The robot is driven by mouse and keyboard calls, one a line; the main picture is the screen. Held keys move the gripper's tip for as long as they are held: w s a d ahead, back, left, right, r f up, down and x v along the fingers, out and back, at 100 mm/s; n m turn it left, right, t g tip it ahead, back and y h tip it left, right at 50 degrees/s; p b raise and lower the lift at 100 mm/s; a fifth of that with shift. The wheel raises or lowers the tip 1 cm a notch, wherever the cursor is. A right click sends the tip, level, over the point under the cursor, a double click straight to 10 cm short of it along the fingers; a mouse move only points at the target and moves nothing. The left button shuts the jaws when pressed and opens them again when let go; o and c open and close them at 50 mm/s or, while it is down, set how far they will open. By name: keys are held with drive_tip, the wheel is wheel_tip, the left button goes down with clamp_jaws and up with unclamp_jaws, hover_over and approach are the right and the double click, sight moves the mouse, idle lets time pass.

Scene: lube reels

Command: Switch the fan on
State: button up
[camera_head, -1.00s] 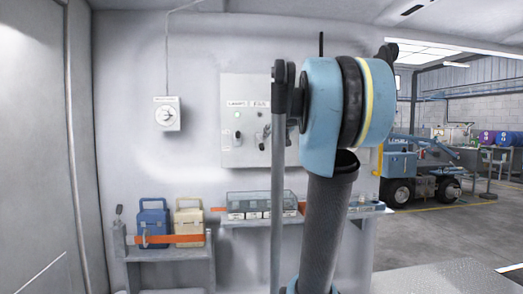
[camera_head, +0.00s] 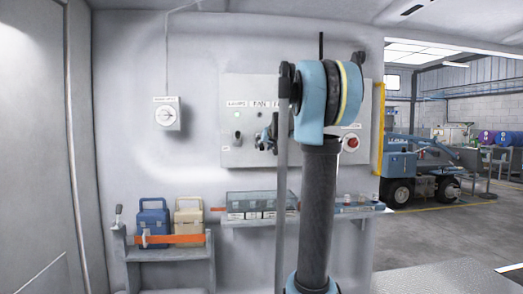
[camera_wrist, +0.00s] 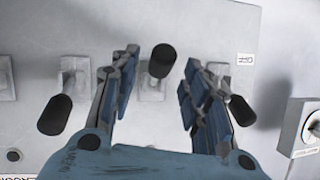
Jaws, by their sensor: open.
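The grey control panel (camera_head: 232,157) hangs on the wall, with labels reading LAMPS and FAN (camera_head: 259,104) along its top. My gripper (camera_head: 266,140) is in front of the panel below the FAN label, partly hidden by my arm. In the wrist view, which is upside down, my gripper (camera_wrist: 165,88) is open. A black-handled lever (camera_wrist: 162,62) stands between its fingers, apart from both; by its order it appears to be the fan switch. Whether the fingers reach around its handle in depth I cannot tell.
Other black-handled levers flank it, one (camera_wrist: 56,115) on the left and one (camera_wrist: 242,111) on the right, close to the fingers. A red knob (camera_head: 352,143) is at the panel's right. A rotary wall switch (camera_head: 166,114) hangs left. Shelves with boxes (camera_head: 154,220) stand below.

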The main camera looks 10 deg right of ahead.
sight(262, 145)
drive_tip(key=shift+x, duration=2.15)
clamp_jaws()
